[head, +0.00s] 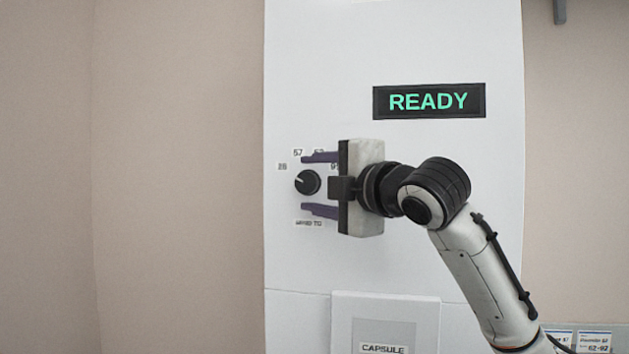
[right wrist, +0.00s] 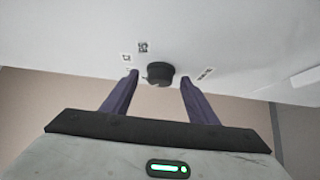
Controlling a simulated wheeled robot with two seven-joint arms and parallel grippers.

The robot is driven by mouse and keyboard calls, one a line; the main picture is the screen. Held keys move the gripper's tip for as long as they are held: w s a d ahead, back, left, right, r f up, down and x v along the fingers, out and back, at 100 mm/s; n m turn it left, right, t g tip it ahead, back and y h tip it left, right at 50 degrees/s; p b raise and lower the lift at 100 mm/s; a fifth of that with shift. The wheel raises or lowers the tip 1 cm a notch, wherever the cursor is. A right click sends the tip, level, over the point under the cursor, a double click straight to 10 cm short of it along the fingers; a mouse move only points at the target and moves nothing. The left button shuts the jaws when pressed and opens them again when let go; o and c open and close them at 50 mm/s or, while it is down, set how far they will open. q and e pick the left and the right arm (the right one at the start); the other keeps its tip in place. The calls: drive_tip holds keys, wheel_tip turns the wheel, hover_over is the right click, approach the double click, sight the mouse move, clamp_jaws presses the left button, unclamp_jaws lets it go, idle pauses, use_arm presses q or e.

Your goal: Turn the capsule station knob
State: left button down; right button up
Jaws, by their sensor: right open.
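The capsule station (head: 310,60) is a tall white panel with a lit green READY display (head: 429,101). Its round black knob (head: 307,182) has a pale pointer mark toward the upper left, with number labels around it. My right gripper (head: 306,184) is open, its purple fingers pointing at the panel, one above and one below the knob in the head view. In the right wrist view the knob (right wrist: 160,74) lies between and just beyond the fingertips (right wrist: 158,80), apparently untouched. The gripper body hides part of the labels. My left gripper is not in view.
A white box labelled CAPSULE (head: 385,320) projects from the panel below the gripper. Small labels (head: 594,340) show at the lower right. The beige wall (head: 180,180) to the left is bare.

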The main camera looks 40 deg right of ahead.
drive_tip(key=shift+w, duration=0.1)
drive_tip(key=c, duration=1)
